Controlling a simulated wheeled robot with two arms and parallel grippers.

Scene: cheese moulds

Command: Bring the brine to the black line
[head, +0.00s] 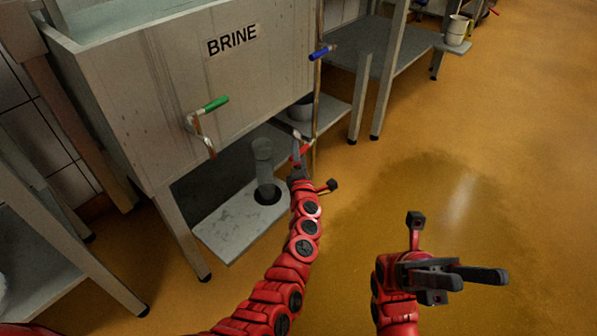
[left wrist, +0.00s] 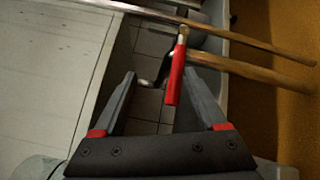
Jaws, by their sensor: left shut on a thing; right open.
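The grey brine tank (head: 235,75) is labelled BRINE. A green-handled valve (head: 215,104) is on its front, and a blue handle (head: 321,53) is at its right corner. A red handle (head: 301,152) is lower, near a pipe; it also shows in the left wrist view (left wrist: 175,75). My left gripper (head: 298,165) is at the red handle and shut on it. My right gripper (head: 472,277) is open and empty above the floor. I cannot make out a black line. The liquid level inside the tank is out of view.
A clear cylinder (head: 263,160) stands on the low shelf (head: 225,232) under the tank. A dark bucket (head: 301,109) is behind it. A metal table (head: 366,62) stands to the right, with a white bucket (head: 456,30) beyond. The wet-looking floor (head: 430,180) at right is clear.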

